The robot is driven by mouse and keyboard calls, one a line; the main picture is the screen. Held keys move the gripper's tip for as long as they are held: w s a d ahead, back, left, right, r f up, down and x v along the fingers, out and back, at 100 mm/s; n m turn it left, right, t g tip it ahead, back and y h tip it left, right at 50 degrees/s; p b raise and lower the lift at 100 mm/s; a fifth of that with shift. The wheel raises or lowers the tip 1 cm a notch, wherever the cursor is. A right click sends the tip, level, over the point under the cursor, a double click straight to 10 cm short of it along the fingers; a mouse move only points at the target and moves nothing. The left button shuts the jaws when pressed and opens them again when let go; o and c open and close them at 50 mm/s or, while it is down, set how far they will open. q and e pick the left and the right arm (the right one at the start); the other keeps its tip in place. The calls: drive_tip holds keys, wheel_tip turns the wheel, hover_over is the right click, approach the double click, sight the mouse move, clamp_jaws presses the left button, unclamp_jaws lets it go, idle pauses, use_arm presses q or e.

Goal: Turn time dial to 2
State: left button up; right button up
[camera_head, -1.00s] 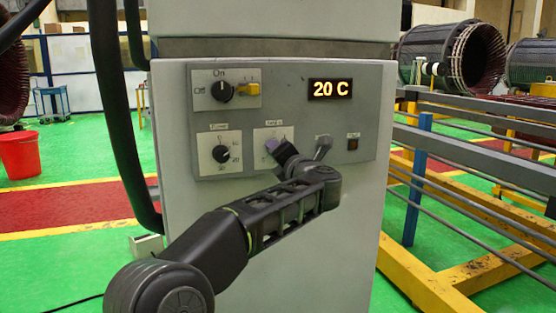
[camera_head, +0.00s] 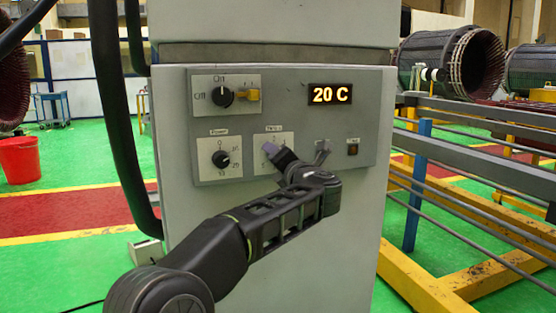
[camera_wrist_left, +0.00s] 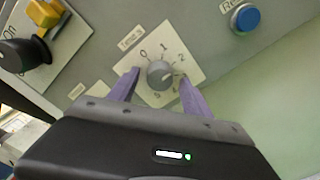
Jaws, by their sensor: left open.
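The time dial (camera_wrist_left: 160,74) is a small grey knob on a white square plate with numbers around it, seen in the left wrist view. Its exact pointer direction is too small to tell. My left gripper (camera_wrist_left: 160,86) is open, with one purple finger on each side of the dial. Whether the fingers touch the knob, I cannot tell. In the head view, the dial's plate (camera_head: 282,142) shows on the grey panel, and my left gripper (camera_head: 277,156) is in front of it, hiding the knob. My right gripper is not in view.
The power dial (camera_head: 221,159) is left of the time dial, and the on/off switch (camera_head: 222,96) with a yellow latch is above. A display (camera_head: 330,94) reads 20 C. A blue button (camera_wrist_left: 245,18) is near the plate. A yellow frame (camera_head: 430,285) stands at right.

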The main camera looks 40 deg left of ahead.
use_arm(q)
drive_tip(key=v, duration=0.7)
drive_tip(key=shift+s+d, duration=0.25)
drive_tip(key=shift+d, duration=0.1)
